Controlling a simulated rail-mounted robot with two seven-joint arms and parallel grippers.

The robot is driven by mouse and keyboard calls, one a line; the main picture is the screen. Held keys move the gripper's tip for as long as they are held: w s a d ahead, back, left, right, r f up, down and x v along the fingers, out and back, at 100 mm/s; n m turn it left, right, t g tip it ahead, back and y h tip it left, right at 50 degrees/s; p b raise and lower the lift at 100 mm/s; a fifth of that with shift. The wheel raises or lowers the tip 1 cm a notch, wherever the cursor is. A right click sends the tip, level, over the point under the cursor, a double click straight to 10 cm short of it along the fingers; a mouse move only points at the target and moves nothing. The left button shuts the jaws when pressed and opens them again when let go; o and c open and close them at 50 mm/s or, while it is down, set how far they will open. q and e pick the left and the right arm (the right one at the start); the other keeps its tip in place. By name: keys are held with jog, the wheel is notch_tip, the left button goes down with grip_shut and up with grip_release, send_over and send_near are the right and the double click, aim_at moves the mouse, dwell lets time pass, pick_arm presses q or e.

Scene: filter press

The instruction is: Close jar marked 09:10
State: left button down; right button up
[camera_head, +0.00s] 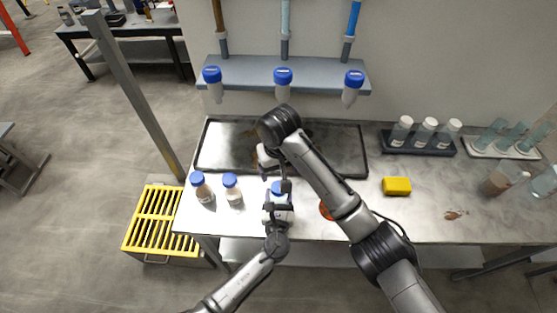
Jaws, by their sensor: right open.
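A jar (283,214) stands near the bench's front edge, with a blue cap (278,187) at its top. My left gripper (278,208) is at the jar, its fingers beside the body; whether they press on it I cannot tell. My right gripper (284,184) is open right at the blue cap, partly hidden by my arm. Two more blue-capped jars stand to the left, a brown-tinted jar (203,191) and a pale jar (233,193). No time marking is legible on any jar.
A dark tray (225,128) lies behind the jars. Blue-capped tubes hang inverted from a shelf (250,70). A yellow block (396,186), a rack of white-capped bottles (432,149) and glassware are at right. An orange round thing (325,211) is partly hidden by my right arm.

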jog(key=shift+r, duration=1.75)
pick_arm(q)
jog(key=shift+c, duration=1.1)
grip_release()
jog(key=shift+s, duration=0.1)
jog(key=s+p, duration=0.1)
jog(key=s, duration=1.2)
jog(key=shift+s+a, duration=0.3)
jog(key=shift+a, duration=0.1)
pick_arm(e)
jog(key=shift+r, duration=0.6)
